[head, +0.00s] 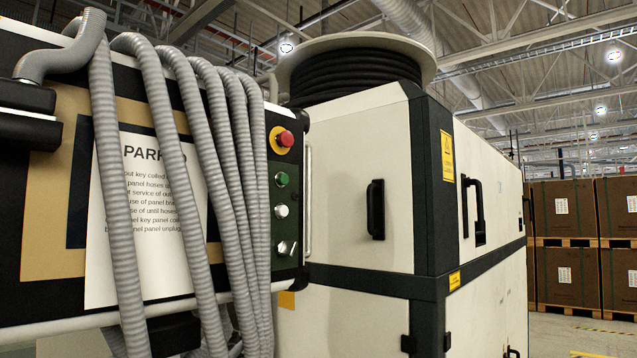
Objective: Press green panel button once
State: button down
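The green button (282,179) sits on a dark green control strip (288,225) at the right end of the panel. It is below a red mushroom button (286,139) on a yellow ring and above a white button (281,211). A silver switch (286,248) is at the bottom of the strip. The green button's face is uncovered, with a grey ribbed hose (258,190) hanging close to its left. I cannot tell whether the button is pressed. My gripper is not in view.
Several grey hoses (168,130) drape over the panel and partly cover a "PARKED" notice (150,215). A grey bent tube (75,50) and black block (25,115) are at upper left. A white cabinet (340,140) with a hose reel (355,70) stands right; stacked boxes (565,215) are beyond.

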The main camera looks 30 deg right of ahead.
aim_at(283, 179)
jog(key=i+l+z, duration=0.1)
jog(key=l, duration=0.4)
jog(key=i+l+z, duration=0.1)
jog(key=l, duration=0.35)
jog(key=i+l, duration=0.1)
jog(key=l, duration=0.35)
jog(key=i+l+z, duration=0.15)
jog(key=l, duration=0.35)
